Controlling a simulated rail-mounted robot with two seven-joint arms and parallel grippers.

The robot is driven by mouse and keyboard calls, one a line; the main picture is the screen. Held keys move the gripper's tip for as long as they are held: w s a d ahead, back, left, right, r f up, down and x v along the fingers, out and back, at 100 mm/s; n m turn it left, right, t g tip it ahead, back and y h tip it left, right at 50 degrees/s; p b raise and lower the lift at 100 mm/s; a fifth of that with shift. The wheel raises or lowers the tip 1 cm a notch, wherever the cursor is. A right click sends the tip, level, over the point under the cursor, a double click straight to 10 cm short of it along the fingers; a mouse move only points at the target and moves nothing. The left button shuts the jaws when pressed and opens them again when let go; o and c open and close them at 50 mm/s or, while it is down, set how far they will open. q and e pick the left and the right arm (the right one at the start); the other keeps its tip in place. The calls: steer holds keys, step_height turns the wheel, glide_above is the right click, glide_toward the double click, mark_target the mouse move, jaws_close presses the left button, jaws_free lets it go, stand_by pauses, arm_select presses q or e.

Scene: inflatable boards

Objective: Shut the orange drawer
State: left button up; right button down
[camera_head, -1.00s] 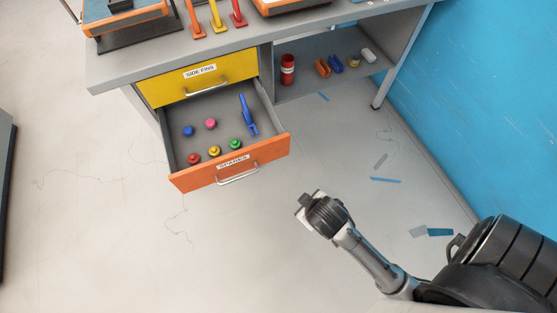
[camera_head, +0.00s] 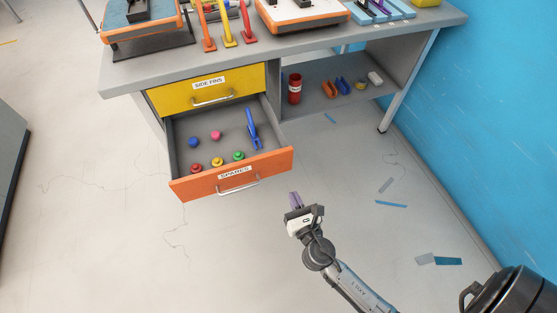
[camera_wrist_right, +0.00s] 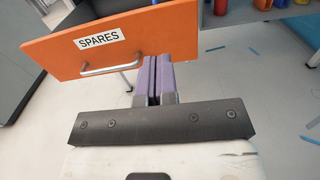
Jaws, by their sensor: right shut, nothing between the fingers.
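The orange drawer (camera_head: 205,185) labelled SPARES is pulled open below the yellow SIDE FINS drawer (camera_head: 172,97). Inside it lie several coloured round caps and a blue tool (camera_head: 253,130). Its silver handle (camera_head: 238,187) is on the front. My right gripper (camera_head: 294,198) is shut and empty, in front of the drawer's right end in the head view. In the right wrist view, the purple fingertips (camera_wrist_right: 158,76) overlap the lower right part of the orange front (camera_wrist_right: 180,32), right of the handle (camera_wrist_right: 110,68). I cannot tell whether they touch it. My left gripper is not in view.
The grey workbench (camera_head: 300,52) carries orange-edged boards and upright coloured tools. A shelf at right holds a red can (camera_head: 295,88) and small items. A blue wall (camera_head: 480,130) bounds the right. Floor in front is clear apart from a few scraps.

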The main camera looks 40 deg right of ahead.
mark_target(276, 155)
steer(key=b+x, duration=0.2)
steer(key=x, duration=1)
steer(key=shift+f, duration=0.15)
steer(key=shift+b+x, duration=0.45)
steer(key=shift+x, duration=0.45)
steer(key=shift+d, duration=0.1)
